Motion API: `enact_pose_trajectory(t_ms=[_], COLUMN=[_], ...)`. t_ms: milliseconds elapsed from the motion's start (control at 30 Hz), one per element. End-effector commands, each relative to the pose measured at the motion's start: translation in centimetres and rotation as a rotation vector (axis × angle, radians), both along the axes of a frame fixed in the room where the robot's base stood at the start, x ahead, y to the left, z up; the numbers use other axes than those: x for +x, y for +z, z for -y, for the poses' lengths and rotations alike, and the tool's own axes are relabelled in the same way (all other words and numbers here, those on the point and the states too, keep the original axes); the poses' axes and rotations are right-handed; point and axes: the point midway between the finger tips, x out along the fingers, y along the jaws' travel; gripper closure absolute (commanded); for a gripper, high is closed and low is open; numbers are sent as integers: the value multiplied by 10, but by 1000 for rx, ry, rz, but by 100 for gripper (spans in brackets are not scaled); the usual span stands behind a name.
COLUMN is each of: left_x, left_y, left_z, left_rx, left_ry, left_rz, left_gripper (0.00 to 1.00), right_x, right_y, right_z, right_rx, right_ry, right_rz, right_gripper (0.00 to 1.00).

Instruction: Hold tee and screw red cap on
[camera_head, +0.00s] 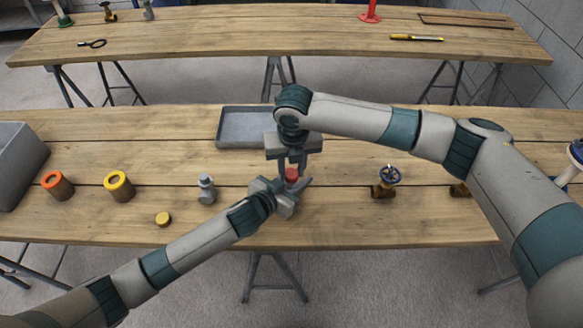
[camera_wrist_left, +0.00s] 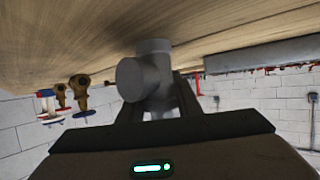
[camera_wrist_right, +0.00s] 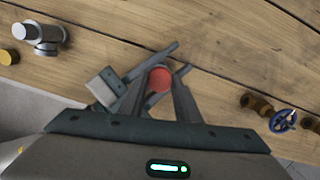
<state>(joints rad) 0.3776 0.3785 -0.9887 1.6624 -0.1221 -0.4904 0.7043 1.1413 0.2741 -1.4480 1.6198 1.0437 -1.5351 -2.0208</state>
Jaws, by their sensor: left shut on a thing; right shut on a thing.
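The red cap (camera_head: 292,174) sits between the fingers of my right gripper (camera_head: 291,168), which is shut on it from above. The red cap's round top also shows between those fingers in the right wrist view (camera_wrist_right: 160,79). My left gripper (camera_head: 287,190) is shut on a grey tee (camera_wrist_left: 146,76), which fills the middle of the left wrist view. The left fingers lie just below the red cap in the head view. The tee is mostly hidden there by the grippers and cap. I cannot tell whether cap and tee touch.
A second grey fitting (camera_head: 206,188) stands left of my grippers, near a yellow cap (camera_head: 162,219). Orange-topped (camera_head: 56,185) and yellow-topped (camera_head: 119,186) cylinders stand farther left. A shallow grey tray (camera_head: 246,128) lies behind. A blue-wheeled valve (camera_head: 386,181) stands at right.

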Motion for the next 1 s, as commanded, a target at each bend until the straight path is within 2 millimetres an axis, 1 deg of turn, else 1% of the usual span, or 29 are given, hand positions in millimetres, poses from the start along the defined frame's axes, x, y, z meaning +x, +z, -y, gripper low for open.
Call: enact_pose_trajectory(t_ms=[33,533,667,767,867,1000], left_x=[-3,-4,-4,-4,-4,-4], left_y=[-8,-8,-9,-9,-9,-9], left_z=[-2,-2,-2,-2,-2,-2], left_rx=[8,8,8,8,8,8], left_ry=[1,2,2,2,2,2], left_rz=[-12,-13,-14,-14,-14,-14], left_gripper=[100,100,100,100,100,100], right_x=[0,0,0,-1,0,0], right_y=[-2,-9,-9,-9,-9,-9], right_z=[0,0,-1,-1,-1,-2], right_rx=[0,-1,0,0,2,3], right_ry=[0,-1,-40,-131,-274,-510], right_rz=[0,-1,-1,-4,-2,-3], right_gripper=[92,92,92,92,92,92])
